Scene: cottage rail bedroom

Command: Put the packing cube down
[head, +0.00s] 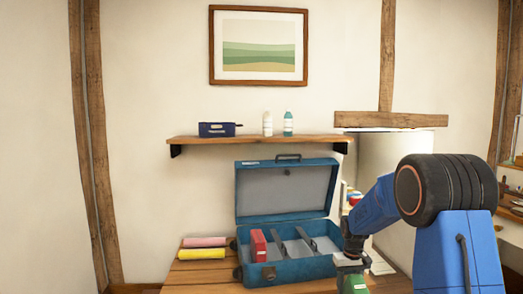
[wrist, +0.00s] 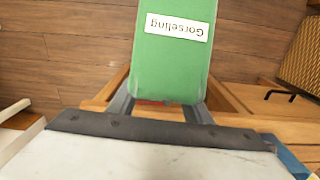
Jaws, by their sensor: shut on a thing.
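My gripper (head: 350,262) is at the right front of the open blue case, low by the table's right part. It is shut on a green packing cube (head: 351,280), of which the head view shows only a small part. In the wrist view the green cube (wrist: 172,58) extends from between the fingers (wrist: 158,104), with a white label reading "Gorseling" upside down. The blue case (head: 295,270) lies open on the table, lid raised at the back. Grey dividers split its inside. A red packing cube (head: 258,246) stands in its left part; space to its right looks empty.
A pink roll (head: 204,242) and a yellow roll (head: 201,254) lie left of the case on the wooden table (head: 205,275). A shelf (head: 255,139) above holds a dark blue pouch (head: 217,129) and two bottles (head: 267,124). A pale surface (wrist: 150,155) fills the wrist view's bottom.

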